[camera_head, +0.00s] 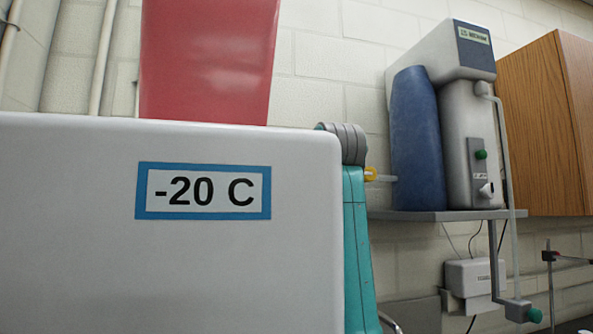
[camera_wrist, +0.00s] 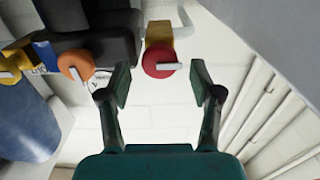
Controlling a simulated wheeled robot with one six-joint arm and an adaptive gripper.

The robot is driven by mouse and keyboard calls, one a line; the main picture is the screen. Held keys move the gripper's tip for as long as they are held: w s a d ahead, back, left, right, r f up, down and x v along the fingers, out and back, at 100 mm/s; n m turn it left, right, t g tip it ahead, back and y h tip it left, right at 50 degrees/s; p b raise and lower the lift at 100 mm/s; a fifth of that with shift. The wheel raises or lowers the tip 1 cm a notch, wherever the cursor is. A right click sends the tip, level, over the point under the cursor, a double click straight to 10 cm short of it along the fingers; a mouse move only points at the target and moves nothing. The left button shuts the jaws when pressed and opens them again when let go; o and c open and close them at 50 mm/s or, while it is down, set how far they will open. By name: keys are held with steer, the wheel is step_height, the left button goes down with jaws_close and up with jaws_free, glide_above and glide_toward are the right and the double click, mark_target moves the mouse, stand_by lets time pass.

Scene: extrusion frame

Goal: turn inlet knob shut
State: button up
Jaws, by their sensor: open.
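In the wrist view, a round red knob (camera_wrist: 159,62) with a pale bar across its face sits on a yellow block (camera_wrist: 159,33) joined to a grey pipe. My gripper (camera_wrist: 162,88) is open and empty. Its fingers are spread wide, and in the picture the red knob shows centred just beyond the gap between the fingertips. I see no contact. An orange knob (camera_wrist: 76,65) with a pale bar is left of it, and part of another orange-yellow knob (camera_wrist: 8,70) is at the left edge. No readable label marks the inlet. My gripper is not visible in the head view.
In the head view, a white cabinet (camera_head: 90,250) marked -20 C fills the left, with a red object (camera_head: 208,60) above. A water unit with a blue cylinder (camera_head: 417,135) stands on a shelf (camera_head: 430,215). White pipes (camera_wrist: 270,110) run right of my gripper in the wrist view.

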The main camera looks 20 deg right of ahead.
steer(key=shift+w, duration=0.9)
steer(key=c, duration=1.1)
steer(key=shift+m, duration=0.3)
steer(key=shift+d+m, duration=0.1)
steer(key=shift+m, duration=2.5)
